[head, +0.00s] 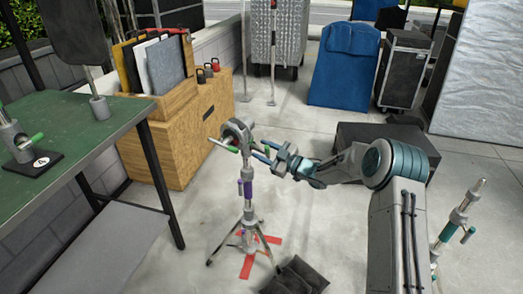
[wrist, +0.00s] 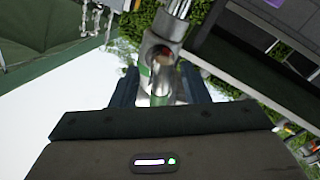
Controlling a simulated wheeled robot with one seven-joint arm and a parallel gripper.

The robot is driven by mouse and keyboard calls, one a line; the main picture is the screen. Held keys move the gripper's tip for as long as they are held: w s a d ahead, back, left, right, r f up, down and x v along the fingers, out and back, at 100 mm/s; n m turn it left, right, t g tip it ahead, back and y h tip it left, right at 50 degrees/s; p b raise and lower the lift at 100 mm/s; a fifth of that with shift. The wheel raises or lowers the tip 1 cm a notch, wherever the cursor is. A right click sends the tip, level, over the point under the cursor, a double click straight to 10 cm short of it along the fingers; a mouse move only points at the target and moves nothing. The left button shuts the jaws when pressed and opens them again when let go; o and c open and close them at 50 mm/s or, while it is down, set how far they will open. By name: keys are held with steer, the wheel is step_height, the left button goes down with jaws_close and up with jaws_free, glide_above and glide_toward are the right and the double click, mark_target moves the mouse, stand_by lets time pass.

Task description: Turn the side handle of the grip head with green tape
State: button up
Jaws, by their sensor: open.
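A metal grip head (head: 237,131) sits on top of an upright tripod stand in the middle of the head view, with a green piece (head: 233,149) low on its side. My gripper (head: 263,152) reaches in from the right, level with the head, its fingers open and close to its right side. In the wrist view, the metal head (wrist: 160,48) shows above, and a shiny metal part (wrist: 161,85) lies between the two fingers of my gripper (wrist: 160,88). I cannot tell whether the fingers touch it. The side handle is largely hidden by the gripper.
A green table (head: 75,135) on the left holds another grip head (head: 20,147) with a green handle. A wooden box (head: 185,135) stands behind the stand. A dark sandbag (head: 297,277) lies by its feet. Another stand (head: 455,225) is at right.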

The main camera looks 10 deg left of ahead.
steer(key=p+v, duration=0.1)
steer(key=v, duration=1.2)
